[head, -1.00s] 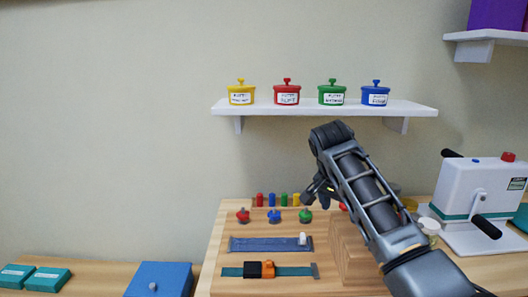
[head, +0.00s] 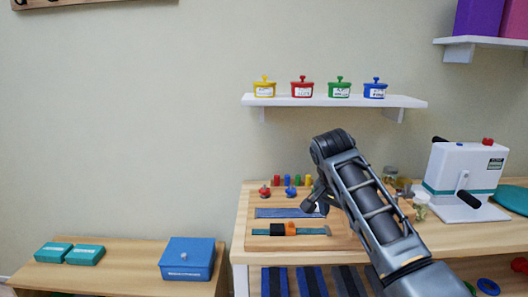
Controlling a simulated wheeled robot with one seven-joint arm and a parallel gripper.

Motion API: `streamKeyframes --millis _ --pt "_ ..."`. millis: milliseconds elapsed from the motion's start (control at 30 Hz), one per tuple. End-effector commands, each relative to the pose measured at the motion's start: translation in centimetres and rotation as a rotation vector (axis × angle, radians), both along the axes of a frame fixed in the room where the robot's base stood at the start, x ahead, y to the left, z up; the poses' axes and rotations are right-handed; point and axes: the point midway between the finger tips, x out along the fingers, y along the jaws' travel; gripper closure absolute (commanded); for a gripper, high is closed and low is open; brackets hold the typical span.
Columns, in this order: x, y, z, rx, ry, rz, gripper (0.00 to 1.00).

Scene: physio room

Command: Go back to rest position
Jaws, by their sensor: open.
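My gripper (head: 314,196) shows at the end of my raised arm, in front of the wooden board on the table. It is small in the picture, and I see nothing held in it. Its fingers are partly hidden by my arm. Behind it on the board (head: 249,222) lie a blue strap (head: 283,212) and a teal strap with a black and an orange clip (head: 290,230). Red (head: 265,191) and blue (head: 290,191) knobs stand behind the straps.
A wall shelf (head: 340,101) with several coloured lidded pots is above. A white crank machine (head: 463,170) and jars (head: 421,205) stand right. A lower bench at left holds a blue box (head: 187,258) and teal boxes (head: 54,252).

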Motion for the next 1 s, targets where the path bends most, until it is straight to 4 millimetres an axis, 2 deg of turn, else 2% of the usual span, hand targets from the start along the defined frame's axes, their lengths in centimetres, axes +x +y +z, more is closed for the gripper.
streamKeyframes --millis 367,567,667,800,1000 --pt "-1.8 1.5 -5.6 0.04 -0.033 0.09 0.25" --pt "-4.0 2.7 -10.2 0.075 -0.069 0.164 0.25" --pt "-5.9 3.5 -13.3 0.099 -0.1 0.215 0.25" --pt "-9.6 4.7 -17.8 0.134 -0.159 0.29 0.25" --pt "-15.7 5.7 -22.4 0.166 -0.254 0.375 0.25"
